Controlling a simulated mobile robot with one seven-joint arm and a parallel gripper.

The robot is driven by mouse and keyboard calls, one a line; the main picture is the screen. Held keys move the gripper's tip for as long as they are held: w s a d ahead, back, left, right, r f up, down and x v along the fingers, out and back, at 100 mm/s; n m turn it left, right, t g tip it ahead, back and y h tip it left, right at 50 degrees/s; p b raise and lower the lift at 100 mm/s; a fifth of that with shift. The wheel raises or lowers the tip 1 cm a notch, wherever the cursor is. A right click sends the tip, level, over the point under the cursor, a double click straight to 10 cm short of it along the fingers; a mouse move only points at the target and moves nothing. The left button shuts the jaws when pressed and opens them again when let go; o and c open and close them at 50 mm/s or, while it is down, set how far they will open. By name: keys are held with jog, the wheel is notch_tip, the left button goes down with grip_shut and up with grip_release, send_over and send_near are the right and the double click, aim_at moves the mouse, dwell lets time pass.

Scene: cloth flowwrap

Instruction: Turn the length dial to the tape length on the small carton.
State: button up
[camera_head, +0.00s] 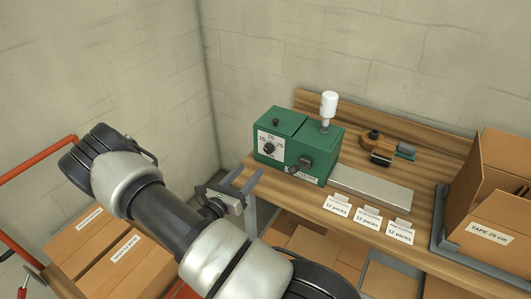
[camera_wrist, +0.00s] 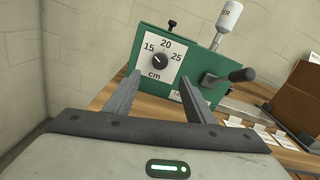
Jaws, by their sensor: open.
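The length dial (camera_head: 268,148) is a dark knob on a white plate marked 15, 20 and 25 cm. It sits on the front of a green tape machine (camera_head: 312,150). In the wrist view the dial (camera_wrist: 160,61) shows between and beyond my fingertips; its pointer seems to lean up-left towards 15, but is too small to be sure. My gripper (camera_head: 247,177) is open and empty, a little in front of the machine, apart from the dial; it also shows in the wrist view (camera_wrist: 161,82). An open carton (camera_head: 489,232) at the right has a label that appears to read TAPE 25 cm.
A dark crank handle (camera_wrist: 232,76) sticks out right of the dial. A white bottle (camera_head: 329,104) stands on the machine. Label cards (camera_head: 368,217) line the bench's (camera_head: 262,163) front edge. A tape dispenser (camera_head: 380,148) lies behind. Boxes on a red-framed cart (camera_head: 38,145) are at left.

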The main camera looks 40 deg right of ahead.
aim_at(267, 150)
jog(key=x, duration=1.2)
jog(key=shift+s, duration=0.1)
jog(key=shift+c, duration=0.2)
jog(key=shift+a, duration=0.1)
jog(key=c, duration=1)
